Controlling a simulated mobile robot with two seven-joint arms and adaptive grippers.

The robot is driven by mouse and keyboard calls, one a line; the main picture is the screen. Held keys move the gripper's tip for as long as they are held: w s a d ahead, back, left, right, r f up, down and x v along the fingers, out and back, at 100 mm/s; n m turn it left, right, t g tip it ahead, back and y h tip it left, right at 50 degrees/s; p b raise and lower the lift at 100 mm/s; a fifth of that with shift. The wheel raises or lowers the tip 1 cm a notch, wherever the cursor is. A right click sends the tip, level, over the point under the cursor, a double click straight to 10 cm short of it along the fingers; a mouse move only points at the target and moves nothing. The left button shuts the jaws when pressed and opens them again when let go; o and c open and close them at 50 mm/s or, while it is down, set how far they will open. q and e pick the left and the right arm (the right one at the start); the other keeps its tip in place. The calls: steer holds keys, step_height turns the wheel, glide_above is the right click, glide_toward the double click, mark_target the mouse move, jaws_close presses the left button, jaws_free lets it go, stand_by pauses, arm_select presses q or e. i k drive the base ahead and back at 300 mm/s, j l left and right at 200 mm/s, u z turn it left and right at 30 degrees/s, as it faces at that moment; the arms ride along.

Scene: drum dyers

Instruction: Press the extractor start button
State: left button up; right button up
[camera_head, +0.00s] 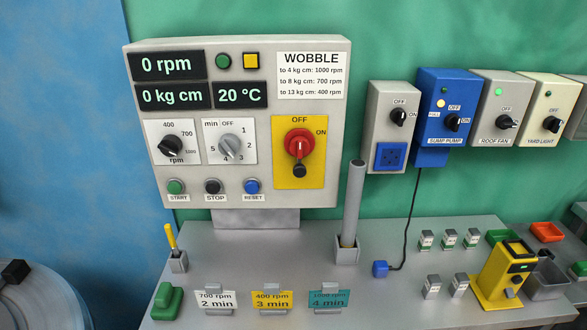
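The extractor control panel (238,195) is a grey box above the bench at the left. Its green START button (175,187) sits at the lower left, with nothing in front of it. Right of it are the black STOP button (212,186) and the blue RESET button (252,186). The displays (166,66) read 0 rpm, 0 kg cm and 20 °C. The black rpm knob (170,146), grey minute knob (229,147) and red OFF/ON switch (299,144) sit above the buttons. Neither gripper is in view.
A grey upright rod (352,205) stands in a holder right of the panel. The bench (250,265) holds a yellow-handled tool (171,238), a green block (167,301), several cards and a yellow device (505,270). A drum (45,300) is at the lower left.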

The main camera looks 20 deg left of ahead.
mark_target(174, 188)
steer(key=u, duration=1.25)
